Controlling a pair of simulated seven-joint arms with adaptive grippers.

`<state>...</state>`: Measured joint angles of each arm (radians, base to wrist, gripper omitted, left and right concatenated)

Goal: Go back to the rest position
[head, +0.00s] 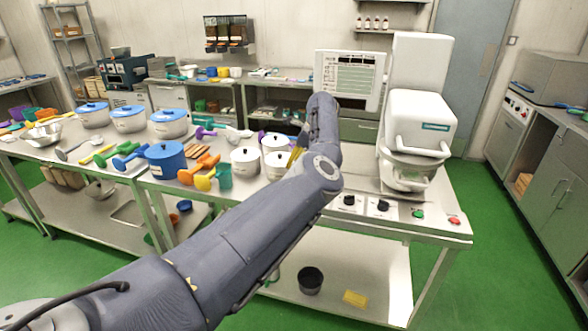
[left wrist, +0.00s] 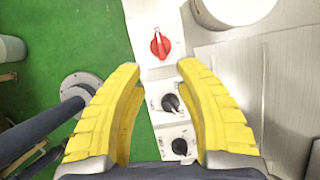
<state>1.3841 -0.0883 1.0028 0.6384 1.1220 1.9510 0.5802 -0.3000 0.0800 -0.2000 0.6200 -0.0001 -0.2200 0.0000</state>
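My left arm reaches in from the lower left of the head view, and its gripper (head: 297,155) is mostly hidden behind the arm, with a bit of yellow finger showing. In the left wrist view the two yellow fingers (left wrist: 157,75) are spread apart with nothing held. A white control panel lies beyond and between them, with a red knob (left wrist: 160,45) and two black knobs (left wrist: 172,103). My right gripper is not in view.
White pots (head: 245,162), a blue pot (head: 166,160) and coloured tools stand left of the arm. Green floor (head: 500,270) is open at right.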

